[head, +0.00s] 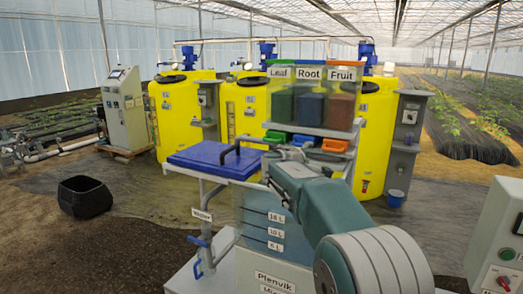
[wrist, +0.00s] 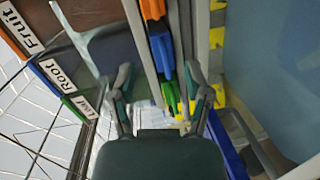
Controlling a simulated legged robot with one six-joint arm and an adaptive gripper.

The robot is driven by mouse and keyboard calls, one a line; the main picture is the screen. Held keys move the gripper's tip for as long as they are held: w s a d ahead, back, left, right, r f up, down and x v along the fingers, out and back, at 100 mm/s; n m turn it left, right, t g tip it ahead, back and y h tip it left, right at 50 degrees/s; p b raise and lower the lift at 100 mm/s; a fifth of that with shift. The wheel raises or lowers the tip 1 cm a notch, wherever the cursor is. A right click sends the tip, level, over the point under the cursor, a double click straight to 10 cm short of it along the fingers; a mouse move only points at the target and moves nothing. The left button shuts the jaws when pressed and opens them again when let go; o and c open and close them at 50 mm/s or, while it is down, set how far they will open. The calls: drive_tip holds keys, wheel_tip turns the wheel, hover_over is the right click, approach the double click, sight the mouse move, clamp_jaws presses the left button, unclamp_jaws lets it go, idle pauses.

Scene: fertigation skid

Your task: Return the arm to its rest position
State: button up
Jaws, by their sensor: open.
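My arm (head: 325,210) reaches up and to the left from the lower right of the head view. My gripper (head: 285,158) is in front of the labelled hoppers, right of the blue lid (head: 212,160); its fingers are small and partly hidden there. In the wrist view my gripper (wrist: 160,75) has its two fingers well apart, with nothing held between them. Beyond the fingers are the orange, blue and green chutes (wrist: 163,65).
Leaf, Root and Fruit hoppers (head: 312,90) stand over the marked clear tank (head: 262,235). Yellow tanks (head: 178,115) stand behind. A control box (head: 497,235) is at right. A black tub (head: 85,196) stands on the left floor, with open ground around it.

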drive_tip(key=s+d+f+m+g+y, duration=0.2)
drive_tip(key=s+m+g, duration=0.1)
drive_tip(key=s, duration=1)
drive_tip(key=s+d+f+m+g+y, duration=0.1)
drive_tip(key=s+d+m+g, duration=0.15)
drive_tip(key=s, duration=1.05)
drive_tip(key=s+a+f+m+y, duration=0.1)
drive_tip(key=s+a+f+y, duration=0.1)
drive_tip(key=s+f, duration=0.2)
drive_tip(key=s+a+f+m+g+y, duration=0.1)
drive_tip(key=s+f, duration=0.3)
drive_tip(key=s, duration=0.6)
drive_tip(key=s+a+f+m+g+y, duration=0.1)
drive_tip(key=s+a+f+m+y, duration=0.1)
drive_tip(key=s, duration=0.5)
wheel_tip(320, 180, down, 2)
drive_tip(key=shift+s+a+y, duration=0.4)
drive_tip(key=shift+a+y, duration=0.3)
drive_tip(key=shift+a, duration=0.4)
